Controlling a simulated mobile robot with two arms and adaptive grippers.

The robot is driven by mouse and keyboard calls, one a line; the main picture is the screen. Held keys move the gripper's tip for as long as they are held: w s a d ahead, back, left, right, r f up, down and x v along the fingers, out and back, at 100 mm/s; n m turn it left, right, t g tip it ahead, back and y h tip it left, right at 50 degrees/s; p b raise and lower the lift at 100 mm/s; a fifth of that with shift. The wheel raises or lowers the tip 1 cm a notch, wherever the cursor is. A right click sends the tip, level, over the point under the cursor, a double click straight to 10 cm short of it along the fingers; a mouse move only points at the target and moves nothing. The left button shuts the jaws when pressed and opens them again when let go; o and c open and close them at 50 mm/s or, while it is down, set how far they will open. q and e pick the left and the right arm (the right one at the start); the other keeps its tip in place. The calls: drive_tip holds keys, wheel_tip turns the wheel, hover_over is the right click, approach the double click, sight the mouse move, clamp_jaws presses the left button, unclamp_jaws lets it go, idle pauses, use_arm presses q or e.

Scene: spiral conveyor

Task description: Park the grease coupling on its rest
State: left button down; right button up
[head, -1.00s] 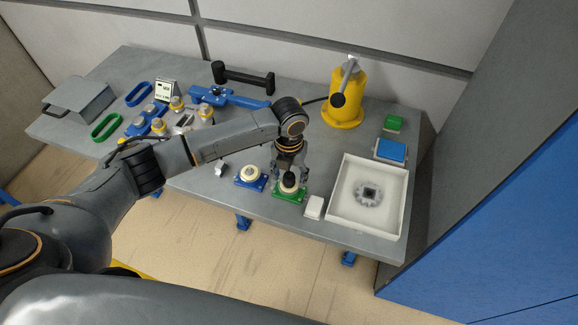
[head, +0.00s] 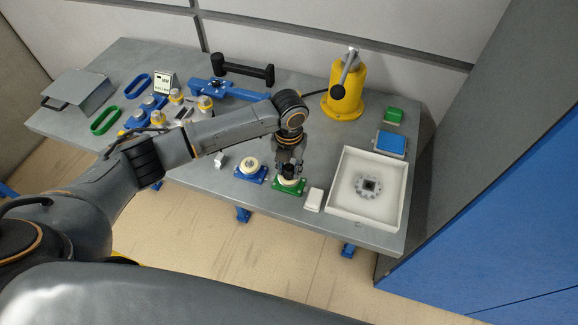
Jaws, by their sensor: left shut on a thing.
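My left gripper (head: 289,167) points down over the green-based fixture (head: 288,187) near the table's front edge. It is shut on a small black piece (head: 290,180), which looks like the grease coupling and sits at the fixture's cream ring. The fingers hide part of it, and I cannot tell whether it is seated in or just above the ring. A black hose (head: 317,97) runs from the yellow grease pump (head: 343,100) and passes out of sight behind my wrist. I cannot make out which thing is the rest. My right gripper is not in view.
A blue-based fixture (head: 250,170) stands close on the left, a white block (head: 314,199) close on the right. A white tray (head: 333,205) with a grey gear (head: 368,186) lies further right. Blue (head: 390,143) and green (head: 394,116) blocks stand behind it.

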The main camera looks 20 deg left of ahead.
use_arm(q)
drive_tip(key=shift+r+p, duration=1.4)
drive_tip(key=shift+r, duration=0.15)
drive_tip(key=shift+r, duration=0.15)
drive_tip(key=shift+r+p, duration=0.6)
drive_tip(key=shift+r, duration=1.25)
